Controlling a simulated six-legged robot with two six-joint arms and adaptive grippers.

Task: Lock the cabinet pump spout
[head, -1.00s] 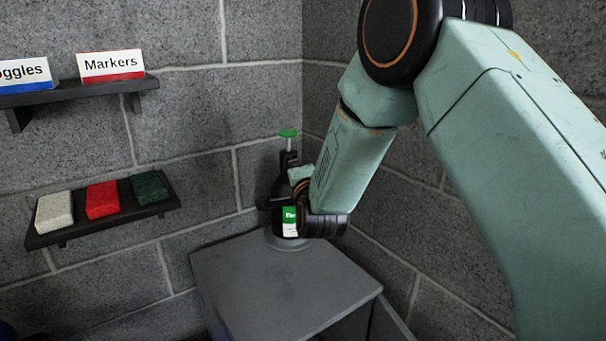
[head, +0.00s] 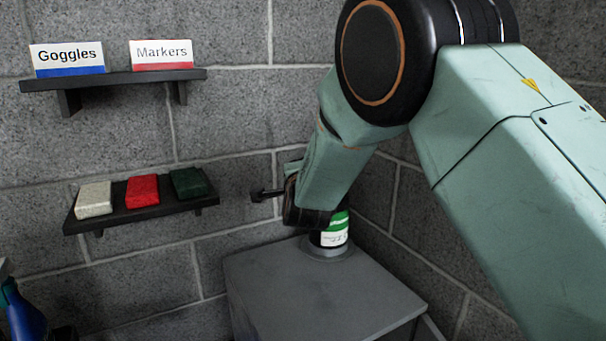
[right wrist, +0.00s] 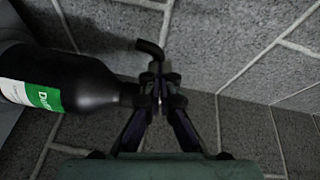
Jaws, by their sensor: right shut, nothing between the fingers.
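The dark pump bottle (head: 333,238) with a green and white label stands upright on the grey cabinet (head: 318,290). My right arm hides its upper part and pump top in the head view. My right gripper (head: 262,195) extends to the left, in front of the bottle's upper part. In the right wrist view the bottle (right wrist: 75,82) lies across the left, with its neck towards the gripper. My right gripper (right wrist: 158,85) is shut and empty beside the pump neck. A dark curved spout (right wrist: 150,47) shows just past its fingertips. Contact is unclear. My left gripper is not in view.
A wall shelf (head: 195,207) holds white, red and green pads. A shelf above (head: 125,78) carries Goggles and Markers signs. A blue bottle (head: 22,315) shows at the bottom left. The cabinet front top is clear; block walls stand close behind and right.

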